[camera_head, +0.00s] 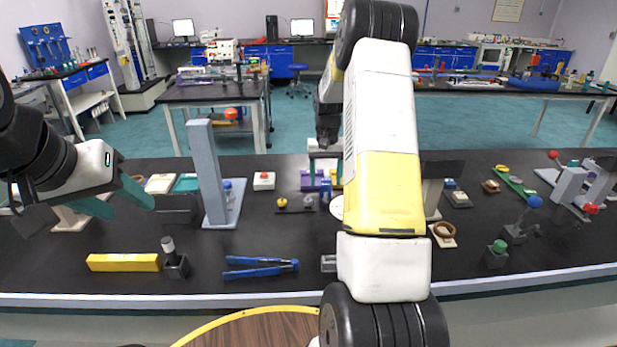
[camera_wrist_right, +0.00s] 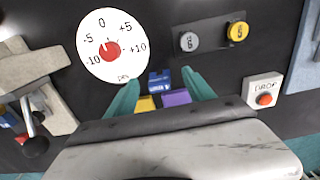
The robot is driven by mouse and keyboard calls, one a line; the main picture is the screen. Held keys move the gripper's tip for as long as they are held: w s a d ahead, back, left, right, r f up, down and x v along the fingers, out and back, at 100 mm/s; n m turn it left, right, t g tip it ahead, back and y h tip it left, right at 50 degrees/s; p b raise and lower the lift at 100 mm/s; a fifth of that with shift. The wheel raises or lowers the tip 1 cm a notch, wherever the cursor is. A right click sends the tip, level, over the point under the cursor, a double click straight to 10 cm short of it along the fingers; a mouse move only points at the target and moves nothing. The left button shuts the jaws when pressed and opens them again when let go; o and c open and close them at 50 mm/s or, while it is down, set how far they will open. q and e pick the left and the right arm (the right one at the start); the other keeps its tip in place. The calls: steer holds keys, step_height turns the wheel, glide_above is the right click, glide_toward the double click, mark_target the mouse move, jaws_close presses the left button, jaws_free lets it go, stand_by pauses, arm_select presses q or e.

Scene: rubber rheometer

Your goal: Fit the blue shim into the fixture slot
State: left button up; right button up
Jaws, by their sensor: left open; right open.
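A small blue block with a pale label, which looks like the blue shim (camera_wrist_right: 160,79), stands between the fingertips of my right gripper (camera_wrist_right: 161,84) in the right wrist view. I cannot tell whether the fingers touch it. The blue block also shows in the head view (camera_head: 325,190). A purple block (camera_wrist_right: 177,97) and a yellow block (camera_wrist_right: 145,103) lie beside it, partly hidden by the gripper. I cannot make out the fixture slot clearly. My right gripper is open and points down over these blocks. My left gripper (camera_head: 128,207) is open and empty above the left of the table.
A white dial with a red knob (camera_wrist_right: 109,48) and two small weights, grey (camera_wrist_right: 189,41) and yellow (camera_wrist_right: 237,31), are close by. A DROP button box (camera_wrist_right: 264,91) stands right of the gripper. Blue pliers (camera_head: 260,267) and a yellow bar (camera_head: 124,262) lie in front.

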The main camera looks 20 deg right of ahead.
mark_target(326, 186)
steer(key=f, duration=0.3)
steer(key=w+f, duration=0.1)
steer(key=f, duration=0.1)
steer(key=shift+d, duration=0.25)
jaws_close()
